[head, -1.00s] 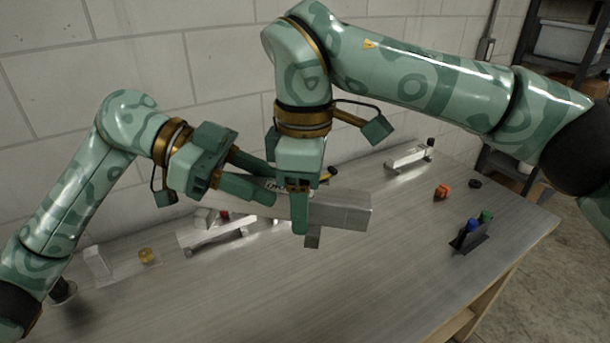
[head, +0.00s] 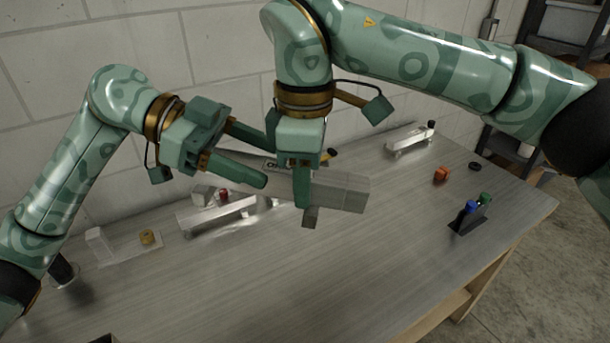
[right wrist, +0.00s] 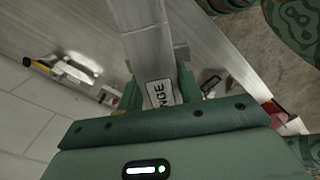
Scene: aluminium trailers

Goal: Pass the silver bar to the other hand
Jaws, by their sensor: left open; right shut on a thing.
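The silver bar (head: 340,190) is a long square metal bar with a dark-lettered label, held above the table. My right gripper (head: 304,198) comes down from above and is shut on it near its right part. The bar also shows in the right wrist view (right wrist: 142,25), running away from between my right fingers (right wrist: 158,78). My left gripper (head: 268,158) is open at the bar's left part, its fingers spread. The right gripper hides part of the bar, and I cannot tell whether the left fingers touch it.
The metal table (head: 330,270) holds an aluminium trailer (head: 215,218) below the grippers and another (head: 408,140) at the back. An orange block (head: 441,174), a black ring (head: 474,166) and a dark holder (head: 468,222) stand right. A yellow piece (head: 147,237) lies left. The front is mostly clear.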

